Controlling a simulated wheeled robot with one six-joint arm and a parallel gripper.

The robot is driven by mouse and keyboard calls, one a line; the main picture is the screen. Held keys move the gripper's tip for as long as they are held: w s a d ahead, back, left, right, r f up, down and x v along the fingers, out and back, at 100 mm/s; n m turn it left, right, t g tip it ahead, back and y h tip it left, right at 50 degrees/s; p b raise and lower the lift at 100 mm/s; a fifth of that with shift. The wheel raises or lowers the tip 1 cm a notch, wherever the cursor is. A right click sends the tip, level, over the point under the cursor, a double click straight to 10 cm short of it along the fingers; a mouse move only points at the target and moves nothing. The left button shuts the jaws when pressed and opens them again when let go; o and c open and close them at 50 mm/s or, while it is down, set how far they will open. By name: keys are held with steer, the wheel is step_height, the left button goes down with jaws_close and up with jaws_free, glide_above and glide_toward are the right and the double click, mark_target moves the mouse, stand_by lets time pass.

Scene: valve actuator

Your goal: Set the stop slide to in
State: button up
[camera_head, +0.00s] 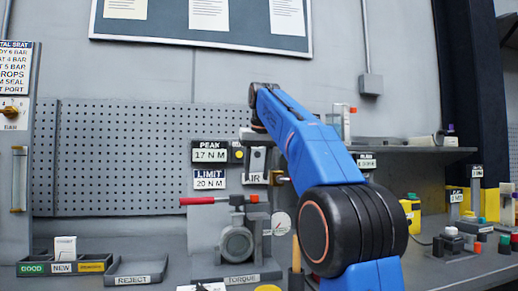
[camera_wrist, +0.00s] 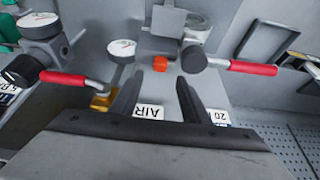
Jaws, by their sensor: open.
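No part is labelled as the stop slide, and I cannot tell which one it is. A small orange-red block (camera_wrist: 158,60) sits beyond my fingertips in the wrist view. My gripper (camera_wrist: 160,80) is open with nothing between its dark fingers, above the bench fixtures. The AIR label (camera_wrist: 149,111) shows between and behind the fingers. A red-handled lever (camera_wrist: 253,68) lies to their right and another red handle (camera_wrist: 62,78) to their left. In the head view the torque fixture (camera_head: 237,243) stands left of my blue arm, which hides part of the bench. My gripper is not clear there.
A round gauge (camera_wrist: 122,48) stands close to the left finger. The PEAK display (camera_head: 210,155) and LIMIT display (camera_head: 210,179) are above the torque fixture. A sorting tray (camera_head: 64,268) and a reject tray (camera_head: 135,279) lie at left. A pegboard (camera_head: 130,150) backs the bench.

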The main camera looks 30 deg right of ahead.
steer(key=v, duration=0.9)
steer(key=shift+s+r, duration=0.1)
steer(key=shift+s, duration=0.05)
steer(key=shift+s, duration=0.1)
stand_by(0.3)
